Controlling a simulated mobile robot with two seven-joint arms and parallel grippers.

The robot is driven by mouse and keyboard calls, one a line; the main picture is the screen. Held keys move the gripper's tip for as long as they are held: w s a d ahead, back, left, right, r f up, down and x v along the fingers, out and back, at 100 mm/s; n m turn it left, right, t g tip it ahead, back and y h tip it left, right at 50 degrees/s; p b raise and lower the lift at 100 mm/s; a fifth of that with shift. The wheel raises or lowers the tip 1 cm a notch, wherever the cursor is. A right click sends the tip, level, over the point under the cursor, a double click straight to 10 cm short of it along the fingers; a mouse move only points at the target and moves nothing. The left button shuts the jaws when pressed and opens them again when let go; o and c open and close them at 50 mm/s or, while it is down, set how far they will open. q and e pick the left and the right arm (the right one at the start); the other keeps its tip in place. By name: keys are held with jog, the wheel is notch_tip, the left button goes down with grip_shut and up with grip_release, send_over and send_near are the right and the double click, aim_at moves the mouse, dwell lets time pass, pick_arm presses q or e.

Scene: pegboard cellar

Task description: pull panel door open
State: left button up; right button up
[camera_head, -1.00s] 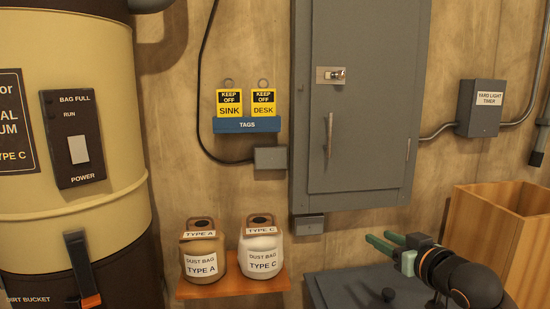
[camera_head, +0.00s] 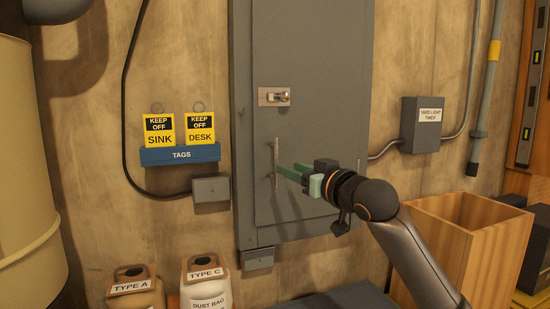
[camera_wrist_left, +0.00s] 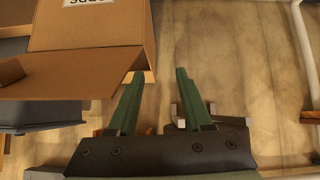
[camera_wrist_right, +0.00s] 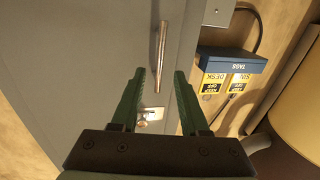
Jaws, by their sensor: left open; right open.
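The grey panel door (camera_head: 310,100) is on the wall cabinet and looks closed. Its vertical bar handle (camera_head: 276,160) is at the door's left side, below a metal latch (camera_head: 274,97). My right gripper (camera_head: 288,174) is open, its green fingers pointing at the handle from the right. In the right wrist view the handle (camera_wrist_right: 160,52) lies ahead of the open fingers (camera_wrist_right: 160,82), roughly between their lines; I cannot tell whether they touch it. My left gripper (camera_wrist_left: 157,80) is open and empty in the left wrist view, away from the door.
A wooden bin (camera_head: 470,235) stands right of the panel, near my right arm. Tags hang on a blue rack (camera_head: 180,155) at left. An open cardboard box (camera_wrist_left: 90,60) shows in the left wrist view.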

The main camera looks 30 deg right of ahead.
aim_at(277, 164)
jog(key=w+p, duration=0.2)
jog(key=w, duration=0.5)
jog(key=shift+w+d, duration=0.15)
jog(key=shift+w, duration=0.15)
grip_shut()
dwell(1.1)
